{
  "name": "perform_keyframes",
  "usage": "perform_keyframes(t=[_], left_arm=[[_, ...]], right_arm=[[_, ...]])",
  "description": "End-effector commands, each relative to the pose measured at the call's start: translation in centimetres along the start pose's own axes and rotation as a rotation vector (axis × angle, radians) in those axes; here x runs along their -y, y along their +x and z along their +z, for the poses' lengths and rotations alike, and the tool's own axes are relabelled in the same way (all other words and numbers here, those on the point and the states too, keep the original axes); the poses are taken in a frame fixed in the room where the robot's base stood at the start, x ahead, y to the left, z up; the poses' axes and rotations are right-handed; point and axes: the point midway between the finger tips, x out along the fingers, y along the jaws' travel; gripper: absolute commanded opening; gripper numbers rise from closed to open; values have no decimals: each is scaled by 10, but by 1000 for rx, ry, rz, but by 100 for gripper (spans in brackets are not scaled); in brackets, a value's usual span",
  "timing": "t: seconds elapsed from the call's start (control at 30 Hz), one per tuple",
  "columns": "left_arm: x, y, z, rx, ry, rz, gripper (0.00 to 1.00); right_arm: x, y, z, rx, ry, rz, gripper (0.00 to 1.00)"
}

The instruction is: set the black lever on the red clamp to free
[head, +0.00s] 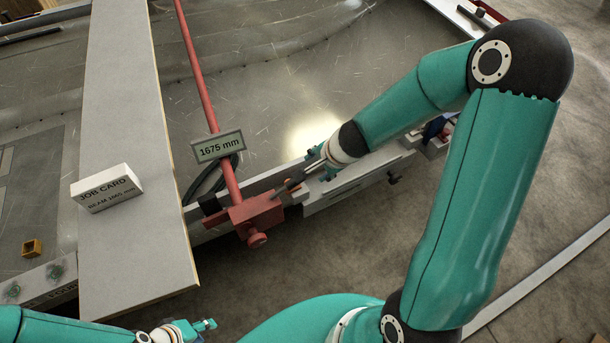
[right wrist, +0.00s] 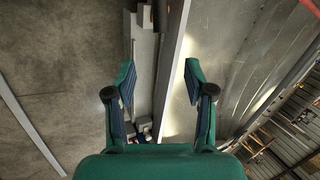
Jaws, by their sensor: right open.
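The red clamp (head: 258,215) sits on the grey rail at the hull's edge, at the foot of a red pole (head: 200,85), with a red knob below it. A dark bar (head: 289,187), which looks like the black lever, sticks out from the clamp's upper right side. My right gripper (head: 314,164) is just right of that bar, partly hidden by its own wrist. In the right wrist view it is open (right wrist: 158,90), with the rail below and no lever clearly between its fingers. My left gripper (head: 205,329) is low at the left, away from the clamp; its opening is unclear.
A grey display (head: 218,146) reading 1675 mm hangs on the pole. A wide grey plank (head: 135,230) crosses at the left, bearing a white job card (head: 106,188). Open concrete floor (head: 310,250) lies in front of the rail.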

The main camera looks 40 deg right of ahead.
Motion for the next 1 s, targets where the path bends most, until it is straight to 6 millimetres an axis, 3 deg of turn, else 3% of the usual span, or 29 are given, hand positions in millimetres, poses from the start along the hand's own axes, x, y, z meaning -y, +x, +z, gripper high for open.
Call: perform_keyframes(t=[0.3,0.6,0.8,1.0], left_arm=[[17,46,0,0,0,0,40],[28,78,0,0,0,0,40],[31,87,0,0,0,0,40],[32,89,0,0,0,0,40]], right_arm=[[-4,71,1,1,-3,3,54],[-3,130,1,1,-4,3,54],[-2,150,1,1,-4,3,54],[-1,155,1,0,-3,2,54]])
